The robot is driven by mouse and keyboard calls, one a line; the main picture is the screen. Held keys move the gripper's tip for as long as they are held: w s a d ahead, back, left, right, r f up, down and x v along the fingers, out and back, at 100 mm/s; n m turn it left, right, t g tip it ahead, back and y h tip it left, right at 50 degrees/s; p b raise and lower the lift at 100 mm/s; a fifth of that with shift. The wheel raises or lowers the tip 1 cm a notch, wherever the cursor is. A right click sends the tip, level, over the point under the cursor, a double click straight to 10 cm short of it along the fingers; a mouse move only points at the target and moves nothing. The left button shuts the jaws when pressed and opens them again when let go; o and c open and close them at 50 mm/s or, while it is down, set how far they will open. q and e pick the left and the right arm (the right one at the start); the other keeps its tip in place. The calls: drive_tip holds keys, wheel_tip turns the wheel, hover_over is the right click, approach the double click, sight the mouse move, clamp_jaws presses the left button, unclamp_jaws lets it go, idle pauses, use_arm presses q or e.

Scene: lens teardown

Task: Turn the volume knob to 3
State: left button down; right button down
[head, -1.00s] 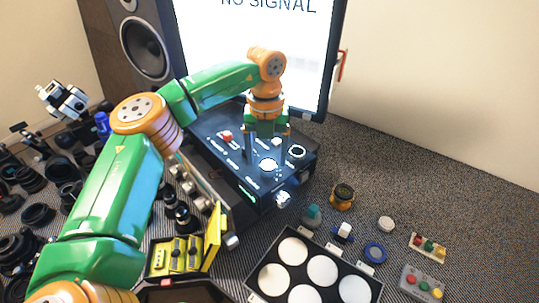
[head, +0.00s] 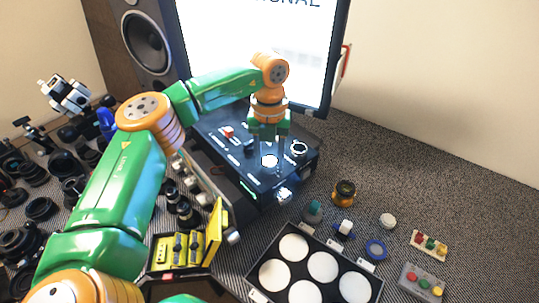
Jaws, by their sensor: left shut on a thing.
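A black control box (head: 225,165) stands in front of the screen, with small light markings too small to read. On its top is a round, bright white knob (head: 269,161); I cannot read a number on it. My left gripper (head: 267,160) reaches down from above, its fingers on either side of this knob, shut on it. A second round control with a white ring (head: 299,148) is to the right, and a red switch (head: 227,131) is to the left. My right gripper is not in view.
A screen (head: 265,60) and a speaker (head: 148,42) stand behind. Several lenses (head: 40,209) crowd the left. A yellow case (head: 182,250) and a tray with white discs (head: 307,268) lie in front. Small parts and a button box (head: 421,283) are at right. Carpet at far right is clear.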

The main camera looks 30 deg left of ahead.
sight(270, 161)
use_arm(q)
drive_tip(key=m+p, duration=0.1)
drive_tip(key=m, duration=0.2)
drive_tip(key=shift+r+m, duration=0.1)
drive_tip(key=shift+m, duration=0.3)
drive_tip(key=m+p, duration=0.1)
drive_tip(key=m, duration=0.3)
drive_tip(key=shift+m, duration=0.3)
drive_tip(key=m, duration=0.4)
drive_tip(key=shift+m, duration=0.3)
drive_tip(key=shift+m+p, duration=0.4)
drive_tip(key=shift+m, duration=1.7)
drive_tip(key=shift+c, duration=1.8)
unclamp_jaws()
wheel_tip(270, 161, up, 7)
drive_tip(key=shift+b, duration=0.65)
